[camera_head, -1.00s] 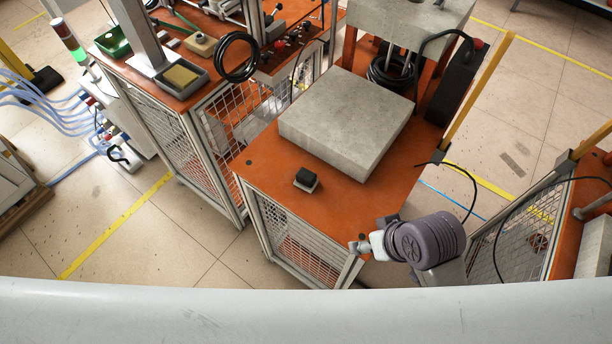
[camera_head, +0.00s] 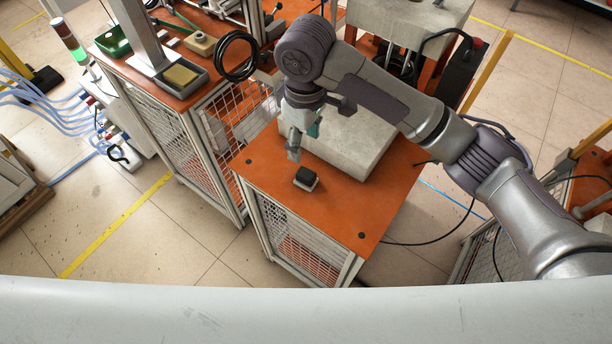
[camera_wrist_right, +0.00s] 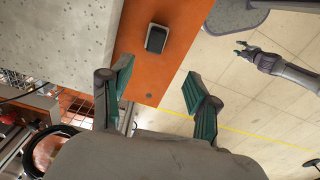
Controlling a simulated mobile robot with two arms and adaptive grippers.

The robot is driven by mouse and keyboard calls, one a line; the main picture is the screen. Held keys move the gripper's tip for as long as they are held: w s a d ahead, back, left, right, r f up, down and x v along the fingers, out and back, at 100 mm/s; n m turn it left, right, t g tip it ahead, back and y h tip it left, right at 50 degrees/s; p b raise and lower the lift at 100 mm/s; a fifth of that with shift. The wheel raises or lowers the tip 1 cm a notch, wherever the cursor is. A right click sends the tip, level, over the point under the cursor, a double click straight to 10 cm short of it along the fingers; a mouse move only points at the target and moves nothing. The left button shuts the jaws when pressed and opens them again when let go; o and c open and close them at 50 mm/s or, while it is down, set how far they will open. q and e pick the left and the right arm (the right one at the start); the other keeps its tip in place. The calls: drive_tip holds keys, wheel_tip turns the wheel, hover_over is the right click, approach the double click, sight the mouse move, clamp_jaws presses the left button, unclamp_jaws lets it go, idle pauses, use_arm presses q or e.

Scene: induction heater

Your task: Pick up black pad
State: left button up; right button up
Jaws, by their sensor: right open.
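The black pad (camera_head: 306,179) is a small dark block with a pale rim at its base. It lies on the orange tabletop (camera_head: 345,215), in front of the grey slab. In the right wrist view the pad (camera_wrist_right: 156,38) shows beyond the fingertips, between their lines. My right gripper (camera_head: 296,150) is above the table, just behind the pad and apart from it. In the right wrist view its green-padded fingers (camera_wrist_right: 159,70) are spread with nothing between them. A small gripper, seemingly my left one (camera_wrist_right: 245,48), shows far off in the right wrist view, too small to judge.
The large grey slab (camera_head: 350,145) stands on the tabletop behind the pad, partly hidden by my right arm. A press with a black cable and a dark box (camera_head: 459,72) stands further back. The tabletop in front and right of the pad is clear.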

drive_tip(key=p, duration=0.1)
hover_over(306, 173)
wheel_tip(306, 173, down, 8)
drive_tip(key=shift+s+r, duration=0.1)
drive_tip(key=shift+f+p, duration=0.75)
drive_tip(key=shift+f, duration=2)
drive_tip(key=shift+c, duration=0.3)
clamp_jaws()
drive_tip(key=shift+r, duration=0.1)
